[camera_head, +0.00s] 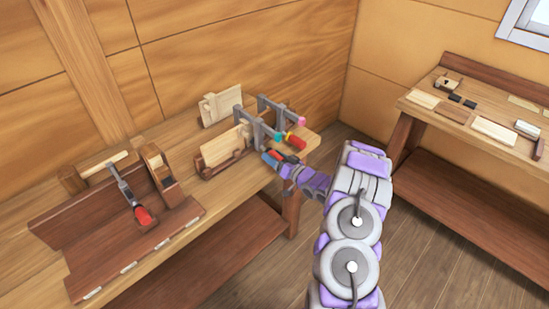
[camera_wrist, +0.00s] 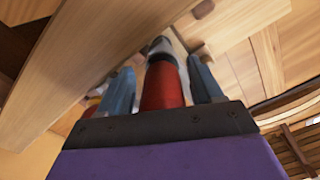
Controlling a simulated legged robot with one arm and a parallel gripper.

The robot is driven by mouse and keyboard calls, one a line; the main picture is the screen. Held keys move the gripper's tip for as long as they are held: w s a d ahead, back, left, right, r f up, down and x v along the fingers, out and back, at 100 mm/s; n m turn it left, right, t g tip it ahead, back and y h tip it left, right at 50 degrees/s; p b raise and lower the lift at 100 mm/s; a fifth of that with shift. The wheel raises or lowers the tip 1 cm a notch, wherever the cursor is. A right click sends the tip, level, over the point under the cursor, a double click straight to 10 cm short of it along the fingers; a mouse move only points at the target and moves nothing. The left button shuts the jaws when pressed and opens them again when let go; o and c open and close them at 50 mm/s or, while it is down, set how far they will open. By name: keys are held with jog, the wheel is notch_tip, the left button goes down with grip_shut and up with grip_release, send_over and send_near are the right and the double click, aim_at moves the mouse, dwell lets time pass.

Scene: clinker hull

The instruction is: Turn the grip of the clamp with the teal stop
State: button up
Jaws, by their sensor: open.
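The clamp with the teal stop (camera_head: 278,136) is the nearer of two grey bar clamps on the long bench, its upright jaw (camera_head: 258,134) beside a pale board. My gripper (camera_head: 272,157) is at the lower right of this jaw. In the wrist view, a red grip (camera_wrist: 162,86) with a grey collar stands between my two blue fingers, which are open with a narrow gap on each side. This grip appears to belong to the teal-stop clamp; the head view shows it only small and partly hidden.
The other clamp has a pink stop (camera_head: 301,121) and a red grip (camera_head: 297,142) close above my gripper. A second bench (camera_head: 455,115) stands at right.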

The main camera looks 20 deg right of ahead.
jog(key=shift+c, duration=0.4)
jog(key=c, duration=1)
jog(key=shift+o, duration=0.2)
jog(key=n+p, duration=0.2)
jog(key=n, duration=0.1)
jog(key=shift+r+n, duration=0.1)
jog(key=shift+n, duration=0.2)
jog(key=n, duration=0.7)
jog(key=shift+d+n+h+b, duration=0.1)
jog(key=shift+n+h+b, duration=0.2)
jog(key=shift+n+b, duration=0.95)
jog(key=shift+n, duration=0.75)
